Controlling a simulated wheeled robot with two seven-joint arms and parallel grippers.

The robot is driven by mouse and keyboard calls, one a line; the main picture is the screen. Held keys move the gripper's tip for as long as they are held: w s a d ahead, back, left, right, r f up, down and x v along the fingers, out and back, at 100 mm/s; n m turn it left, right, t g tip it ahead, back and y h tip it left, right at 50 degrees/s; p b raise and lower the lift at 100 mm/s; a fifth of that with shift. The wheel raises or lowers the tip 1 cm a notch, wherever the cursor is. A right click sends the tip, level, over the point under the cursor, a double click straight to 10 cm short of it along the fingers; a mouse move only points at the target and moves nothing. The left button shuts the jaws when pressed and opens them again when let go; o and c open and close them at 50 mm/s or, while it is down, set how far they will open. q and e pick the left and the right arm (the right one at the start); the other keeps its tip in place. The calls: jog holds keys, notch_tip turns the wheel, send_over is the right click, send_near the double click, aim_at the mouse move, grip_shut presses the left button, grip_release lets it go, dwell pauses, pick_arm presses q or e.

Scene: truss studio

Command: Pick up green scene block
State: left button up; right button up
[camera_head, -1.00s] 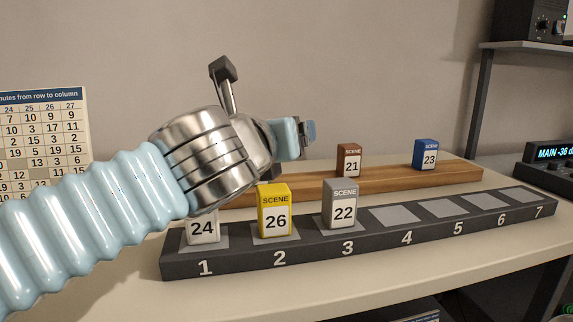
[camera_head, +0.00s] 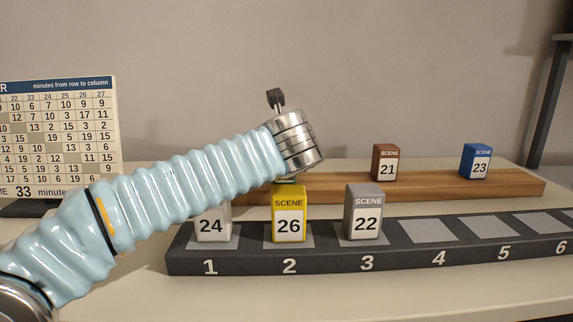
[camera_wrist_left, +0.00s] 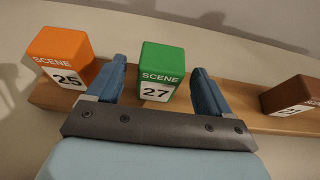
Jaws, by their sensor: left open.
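The green scene block (camera_wrist_left: 161,67), labelled 27, stands on the wooden shelf (camera_wrist_left: 230,97) in the left wrist view. My left gripper (camera_wrist_left: 160,82) is open, with one blue finger on each side of the green block, and I see no clear contact. In the head view the green block is hidden behind my left arm, and so are the left fingers. My right gripper is in neither view.
On the wooden shelf, an orange block 25 (camera_wrist_left: 63,55) stands left of the green one; brown 21 (camera_head: 385,163) and blue 23 (camera_head: 475,162) stand right. The dark numbered rack (camera_head: 400,258) holds white 24 (camera_head: 212,225), yellow 26 (camera_head: 289,217) and grey 22 (camera_head: 364,213); slots 4 to 6 are empty.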

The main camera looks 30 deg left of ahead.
pick_arm(q)
jog(key=x, duration=0.5)
jog(key=shift+s, duration=0.1)
jog(key=shift+c, duration=0.5)
jog(key=c, duration=1)
